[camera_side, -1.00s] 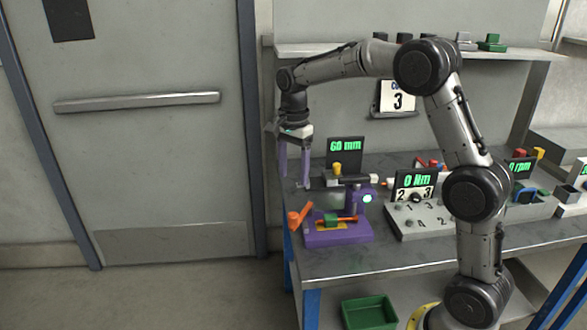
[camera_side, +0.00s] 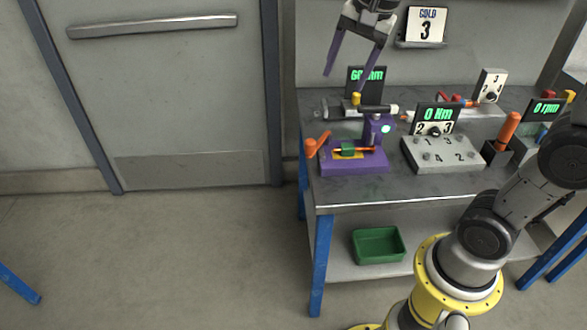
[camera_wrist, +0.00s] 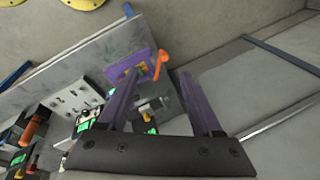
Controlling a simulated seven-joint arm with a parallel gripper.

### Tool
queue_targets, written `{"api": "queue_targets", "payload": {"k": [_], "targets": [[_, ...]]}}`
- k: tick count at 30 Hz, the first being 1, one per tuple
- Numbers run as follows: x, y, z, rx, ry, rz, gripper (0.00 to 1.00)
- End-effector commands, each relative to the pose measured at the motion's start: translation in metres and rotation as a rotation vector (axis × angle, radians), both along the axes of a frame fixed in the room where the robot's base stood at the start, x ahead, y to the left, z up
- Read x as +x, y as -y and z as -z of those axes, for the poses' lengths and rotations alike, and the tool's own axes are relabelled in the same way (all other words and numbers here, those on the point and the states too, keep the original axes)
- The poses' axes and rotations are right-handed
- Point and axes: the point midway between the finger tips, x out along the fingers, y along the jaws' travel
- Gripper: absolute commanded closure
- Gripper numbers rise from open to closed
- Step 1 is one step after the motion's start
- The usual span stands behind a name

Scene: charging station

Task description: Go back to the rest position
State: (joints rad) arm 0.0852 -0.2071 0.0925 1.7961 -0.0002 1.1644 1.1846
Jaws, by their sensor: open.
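My gripper (camera_side: 352,57) is at the top of the side view, its two purple fingers pointing down and spread apart with nothing between them. It hangs in the air above the left end of the workbench (camera_side: 345,200), clear of the things on it. In the wrist view the open fingers (camera_wrist: 170,85) reach up over the bench, and a purple fixture (camera_wrist: 134,66) lies beyond them. My upper arm is cut off by the top of the side view.
The purple fixture (camera_side: 340,168) with an orange lever stands below the gripper. A grey numbered block (camera_side: 440,156) and an orange-handled tool (camera_side: 508,130) stand to its right. A green bin (camera_side: 378,246) sits on the lower shelf. A door (camera_side: 165,105) is at left, with free floor before it.

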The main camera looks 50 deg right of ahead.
Motion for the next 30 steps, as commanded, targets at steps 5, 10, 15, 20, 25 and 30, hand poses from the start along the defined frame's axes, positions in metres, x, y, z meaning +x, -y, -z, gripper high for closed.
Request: {"api": "queue_targets", "payload": {"k": [5, 10, 15, 20, 25, 30], "targets": [[-0.07, -0.017, 0.001, -0.093, 0.097, -0.283, 0.33], [-0.13, -0.026, 0.031, -0.232, 0.167, -0.624, 0.33], [-0.161, -0.028, 0.071, -0.367, 0.168, -0.945, 0.33], [-0.162, -0.028, 0.083, -0.438, 0.153, -1.123, 0.33], [-0.16, -0.028, 0.081, -0.467, 0.154, -1.181, 0.33], [-0.16, -0.028, 0.081, -0.467, 0.154, -1.181, 0.33]]}}
